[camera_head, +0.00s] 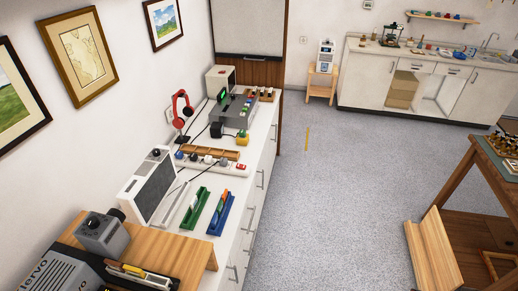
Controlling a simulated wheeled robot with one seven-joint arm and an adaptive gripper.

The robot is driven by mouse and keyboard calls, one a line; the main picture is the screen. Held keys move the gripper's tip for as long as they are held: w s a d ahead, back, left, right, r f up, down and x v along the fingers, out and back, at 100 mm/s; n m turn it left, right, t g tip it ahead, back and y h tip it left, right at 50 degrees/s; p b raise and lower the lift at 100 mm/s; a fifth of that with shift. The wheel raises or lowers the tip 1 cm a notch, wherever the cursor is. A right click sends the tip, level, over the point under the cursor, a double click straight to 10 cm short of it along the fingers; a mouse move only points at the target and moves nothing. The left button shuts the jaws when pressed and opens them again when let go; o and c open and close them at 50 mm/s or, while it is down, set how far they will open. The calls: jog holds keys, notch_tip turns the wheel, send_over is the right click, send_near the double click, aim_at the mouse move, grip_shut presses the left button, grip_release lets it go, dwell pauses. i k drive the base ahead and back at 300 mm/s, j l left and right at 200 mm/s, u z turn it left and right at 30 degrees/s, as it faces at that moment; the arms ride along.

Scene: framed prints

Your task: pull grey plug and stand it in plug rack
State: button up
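A white power strip (232,170) lies on the white counter, with several plugs in a row along it. A grey plug (208,159) appears to sit in it near the middle, between a pale plug and a dark one; it is small and its exact seating is hard to tell. A blue plug (180,155) is at the left end and a red switch (241,166) at the right. A low wooden rack (222,153) lies just behind the strip; I take it for the plug rack, and its slots are too small to read. I cannot make out my gripper in this view.
A green tray (194,208) and a blue tray (220,213) lie in front of the strip. A wooden riser (193,250) is nearest. Open floor (320,190) lies right.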

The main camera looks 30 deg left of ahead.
aim_at(223, 161)
jog(key=i+u, duration=0.2)
jog(key=i, duration=0.65)
jog(key=i+l+u, duration=0.2)
jog(key=i, duration=0.65)
jog(key=i+u, duration=0.3)
jog(key=u, duration=0.2)
jog(key=i+u, duration=0.3)
jog(key=u, duration=0.15)
jog(key=i+l+u, duration=0.25)
jog(key=u, duration=0.25)
jog(key=i+u, duration=0.25)
jog(key=u, duration=0.25)
jog(key=i+l+u, duration=0.15)
jog(key=u, duration=0.35)
jog(key=i+l+u, duration=0.2)
jog(key=u, duration=0.3)
jog(key=i+l+u, duration=0.2)
jog(key=u, duration=0.3)
jog(key=l, duration=0.1)
